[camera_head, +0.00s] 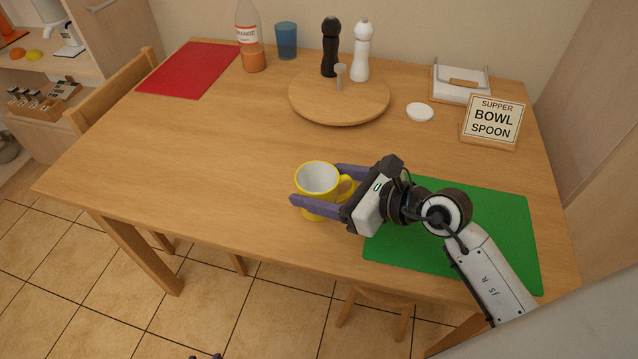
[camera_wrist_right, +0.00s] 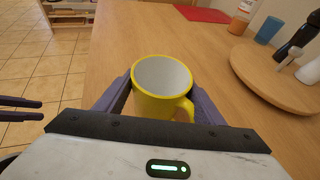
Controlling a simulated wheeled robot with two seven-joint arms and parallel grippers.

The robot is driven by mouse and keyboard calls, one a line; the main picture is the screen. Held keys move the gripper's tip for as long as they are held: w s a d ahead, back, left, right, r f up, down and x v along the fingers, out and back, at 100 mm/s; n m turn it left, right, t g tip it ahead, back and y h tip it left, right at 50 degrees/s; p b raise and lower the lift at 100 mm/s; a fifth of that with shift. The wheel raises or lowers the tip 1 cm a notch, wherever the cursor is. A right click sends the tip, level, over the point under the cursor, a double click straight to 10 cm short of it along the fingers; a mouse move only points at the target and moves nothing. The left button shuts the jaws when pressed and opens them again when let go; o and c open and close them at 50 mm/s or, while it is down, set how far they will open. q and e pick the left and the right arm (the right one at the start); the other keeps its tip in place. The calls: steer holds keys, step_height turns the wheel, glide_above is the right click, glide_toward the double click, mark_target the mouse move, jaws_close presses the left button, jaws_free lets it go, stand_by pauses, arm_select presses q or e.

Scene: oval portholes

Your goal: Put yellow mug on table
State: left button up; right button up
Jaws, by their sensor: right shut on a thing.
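The yellow mug (camera_head: 318,181), white inside, is upright at the front middle of the table (camera_head: 215,165). My right gripper (camera_head: 320,187) is shut on it, with one purple finger on each side. The right wrist view also shows the mug (camera_wrist_right: 161,87) between the fingers, its handle toward the palm. I cannot tell whether the mug's base touches the tabletop. My left gripper's fingertips (camera_head: 205,356) just show at the bottom edge of the head view. In the right wrist view the left gripper's two fingers (camera_wrist_right: 22,109) are apart and empty, off the table.
A green placemat (camera_head: 490,215) lies right of the mug, under my right arm. A round wooden board (camera_head: 310,100) with shakers stands behind, with a bottle (camera_head: 250,40), blue cup (camera_head: 286,40) and red placemat (camera_head: 190,70). The sign (camera_head: 492,120) stands at back right. Table left of the mug is clear.

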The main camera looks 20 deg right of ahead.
steer(key=o, duration=0.8)
steer(key=shift+f, duration=0.15)
steer(key=o, duration=0.5)
steer(key=shift+s+d+r, duration=0.1)
steer(key=shift+s+r, duration=0.05)
steer(key=shift+r, duration=0.05)
steer(key=v, duration=1.1)
steer(key=shift+s+d+r, duration=0.15)
steer(key=shift+s+d, duration=0.05)
steer(key=shift+s, duration=0.05)
steer(key=shift+r, duration=0.1)
